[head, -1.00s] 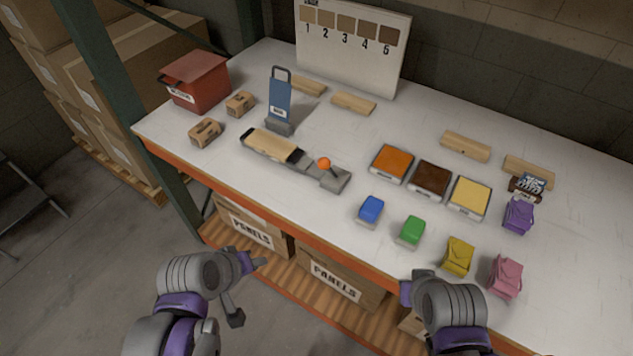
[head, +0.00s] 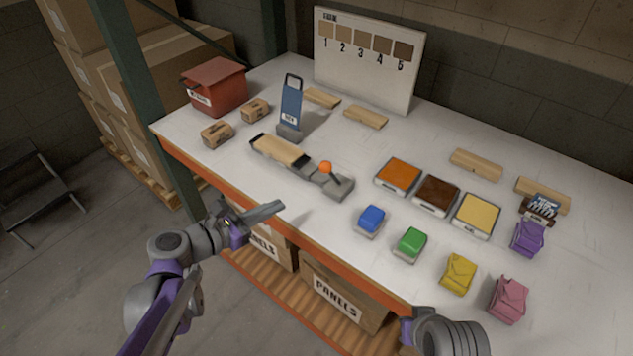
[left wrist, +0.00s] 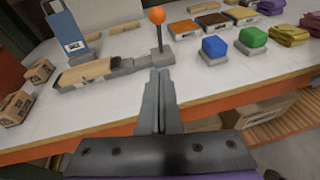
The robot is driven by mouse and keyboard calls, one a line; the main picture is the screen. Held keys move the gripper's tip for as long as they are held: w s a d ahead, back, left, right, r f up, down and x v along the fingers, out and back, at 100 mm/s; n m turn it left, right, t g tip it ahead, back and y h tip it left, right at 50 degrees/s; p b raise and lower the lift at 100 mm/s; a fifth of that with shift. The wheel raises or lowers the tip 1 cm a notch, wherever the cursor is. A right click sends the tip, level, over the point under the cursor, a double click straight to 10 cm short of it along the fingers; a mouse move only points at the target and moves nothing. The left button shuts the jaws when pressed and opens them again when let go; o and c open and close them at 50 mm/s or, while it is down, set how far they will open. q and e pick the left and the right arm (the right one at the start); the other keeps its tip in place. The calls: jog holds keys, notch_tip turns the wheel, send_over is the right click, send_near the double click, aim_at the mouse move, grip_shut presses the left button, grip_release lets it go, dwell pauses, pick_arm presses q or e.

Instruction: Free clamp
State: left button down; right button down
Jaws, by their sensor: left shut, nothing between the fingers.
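The clamp (head: 337,187) is a grey block with a lever topped by an orange ball (head: 325,167). It sits at the right end of a grey fixture that holds a light wooden panel (head: 280,150). In the left wrist view the shut fingers (left wrist: 160,85) point toward the clamp base (left wrist: 162,58), with the orange ball (left wrist: 157,15) standing above. My right arm shows at the bottom right of the head view; its fingers are not visible.
A blue upright holder (head: 291,105) stands behind the fixture. Small cardboard boxes (head: 217,134) and a red bin (head: 216,88) are at the left. Blue (head: 371,220) and green (head: 411,243) blocks and several trays lie right of the clamp. The orange table edge (head: 215,186) runs in front.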

pick_arm(q)
send_near(332, 174)
jog(key=f, duration=0.1)
jog(key=w+f, duration=0.1)
jog(key=f, duration=0.1)
jog(key=shift+w+d+f, duration=0.15)
jog(key=shift+w+f, duration=0.2)
jog(key=shift+f, duration=0.05)
jog(key=shift+w+d+r+p, duration=0.3)
jog(key=shift+w+d+r, duration=0.15)
jog(key=shift+w+d, duration=0.25)
jog(key=shift+w+d+r+p, duration=0.25)
jog(key=shift+w+d+r, duration=0.2)
jog(key=shift+w+d, duration=0.25)
